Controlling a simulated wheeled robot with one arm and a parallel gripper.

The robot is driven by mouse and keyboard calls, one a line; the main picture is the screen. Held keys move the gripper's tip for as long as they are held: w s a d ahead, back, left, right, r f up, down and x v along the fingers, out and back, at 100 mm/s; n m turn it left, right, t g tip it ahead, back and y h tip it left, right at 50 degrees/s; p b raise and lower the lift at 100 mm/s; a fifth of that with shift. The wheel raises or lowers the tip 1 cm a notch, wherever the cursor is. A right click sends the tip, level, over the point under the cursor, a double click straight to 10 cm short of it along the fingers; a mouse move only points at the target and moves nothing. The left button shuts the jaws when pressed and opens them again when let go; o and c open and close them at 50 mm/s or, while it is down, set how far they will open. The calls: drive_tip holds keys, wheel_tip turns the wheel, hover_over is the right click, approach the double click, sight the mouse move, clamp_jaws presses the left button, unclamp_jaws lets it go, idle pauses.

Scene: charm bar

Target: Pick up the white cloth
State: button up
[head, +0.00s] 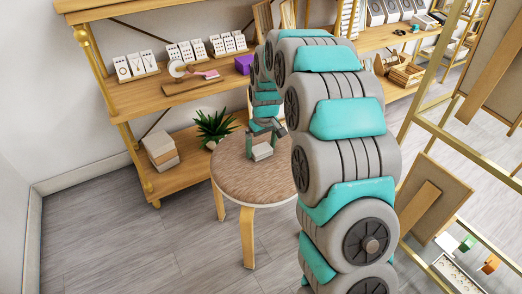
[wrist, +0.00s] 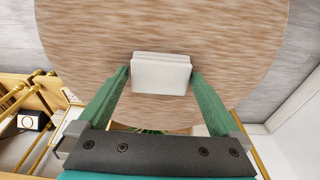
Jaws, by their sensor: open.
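The white cloth (wrist: 161,74) looks like a small folded pale block and lies on the round wooden stool (wrist: 230,30). In the head view the cloth (head: 262,152) shows on the stool top (head: 232,172), just under my gripper. My gripper (wrist: 160,74) is open, with one green finger on each side of the cloth. In the wrist view small gaps seem to show between the fingertips and the cloth. I cannot tell how high the fingertips are above the stool top. In the head view my gripper (head: 264,138) is small and partly hidden by my arm.
Wooden shelves with jewelry cards (head: 135,66) and a purple box (head: 244,64) stand behind the stool. A gold rack (head: 440,135) stands at the right. The floor at front left is clear.

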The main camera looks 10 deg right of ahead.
sight(261, 148)
drive_tip(key=shift+f, duration=0.1)
drive_tip(key=c, duration=1.1)
drive_tip(key=shift+r+b, duration=0.35)
drive_tip(key=shift+r, duration=1.2)
drive_tip(key=shift+s+r, duration=0.2)
drive_tip(key=shift+r, duration=0.1)
drive_tip(key=s+d, duration=0.1)
drive_tip(key=s, duration=0.4)
drive_tip(key=s+r+b, duration=0.1)
drive_tip(key=s, duration=0.4)
drive_tip(key=s+d, duration=0.1)
drive_tip(key=s, duration=0.4)
drive_tip(key=shift+s+d+r+b, duration=0.15)
drive_tip(key=shift+s+d+b, duration=0.1)
drive_tip(key=shift+d+b, duration=0.1)
